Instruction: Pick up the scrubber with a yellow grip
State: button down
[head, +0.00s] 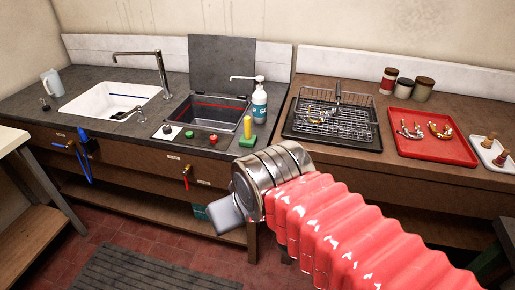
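The scrubber with a yellow grip (247,127) stands upright on the front edge of the grey counter, right of the dark basin. Its yellow grip is on top and a green part is at its foot. My arm comes in from the lower right. The grey end of my gripper (226,215) hangs in front of the counter, nearer to me and well apart from the scrubber. Its fingers cannot be made out, so I cannot tell whether it is open or shut. Nothing held shows.
A soap pump bottle (260,104) stands just behind the scrubber. The dark basin (213,114) with a raised lid is to its left. A wire rack (331,117) and a red tray (432,135) with brass parts lie on the right. A white sink (108,101) is at left.

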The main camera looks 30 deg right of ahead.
aim_at(247, 139)
jog(key=k, duration=0.45)
jog(key=z, duration=0.65)
jog(key=i, duration=1.25)
jog(key=u, duration=0.2)
